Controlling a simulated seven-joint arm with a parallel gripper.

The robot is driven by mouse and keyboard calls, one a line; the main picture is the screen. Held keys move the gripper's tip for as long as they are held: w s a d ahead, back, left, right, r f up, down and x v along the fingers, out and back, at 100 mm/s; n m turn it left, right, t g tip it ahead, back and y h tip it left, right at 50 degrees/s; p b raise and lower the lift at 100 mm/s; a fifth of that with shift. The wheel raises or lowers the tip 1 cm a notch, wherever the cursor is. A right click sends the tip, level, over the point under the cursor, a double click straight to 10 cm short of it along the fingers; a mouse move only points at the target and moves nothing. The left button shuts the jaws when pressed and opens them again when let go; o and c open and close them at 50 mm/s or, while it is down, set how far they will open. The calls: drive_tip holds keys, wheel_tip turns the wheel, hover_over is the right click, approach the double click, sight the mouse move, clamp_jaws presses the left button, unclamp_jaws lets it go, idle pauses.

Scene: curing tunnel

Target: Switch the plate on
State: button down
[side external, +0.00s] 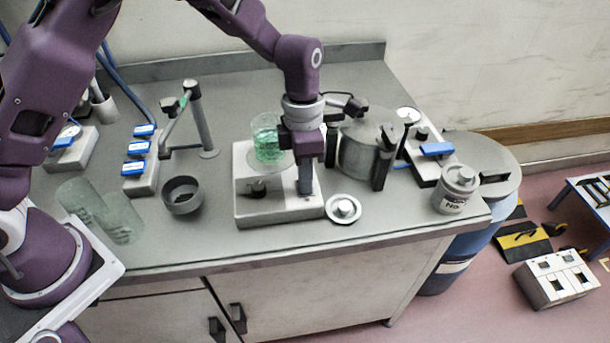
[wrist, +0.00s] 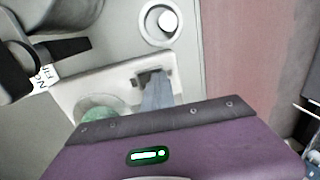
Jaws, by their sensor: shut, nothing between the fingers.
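The plate is a white box-shaped unit (side external: 250,207) on the bench, with a round top (side external: 268,165). A glass beaker of green liquid (side external: 266,140) stands on the top. My gripper (side external: 305,190) points down at the right end of the unit, beside the beaker. In the wrist view, my shut gripper (wrist: 154,78) reaches to a dark slot or switch on the white body (wrist: 100,82). The fingers partly cover this spot, so I cannot tell the switch's position or whether they touch it. The beaker (wrist: 100,106) shows only partly there.
A round white dish with a knob (side external: 343,208) sits close right of the unit; it also shows in the wrist view (wrist: 160,22). A grey tank (side external: 365,150) with black uprights stands behind. A labelled jar (side external: 456,190) is near the right edge. A dark bowl (side external: 182,195) is left.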

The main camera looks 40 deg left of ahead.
drive_tip(key=shift+f, duration=0.15)
drive_tip(key=shift+w+a, duration=0.5)
drive_tip(key=shift+a, duration=0.1)
drive_tip(key=shift+r, duration=0.2)
wheel_tip(320, 180, up, 14)
drive_tip(key=w+a, duration=0.1)
drive_tip(key=shift+w+a, duration=0.1)
drive_tip(key=shift+a, duration=0.05)
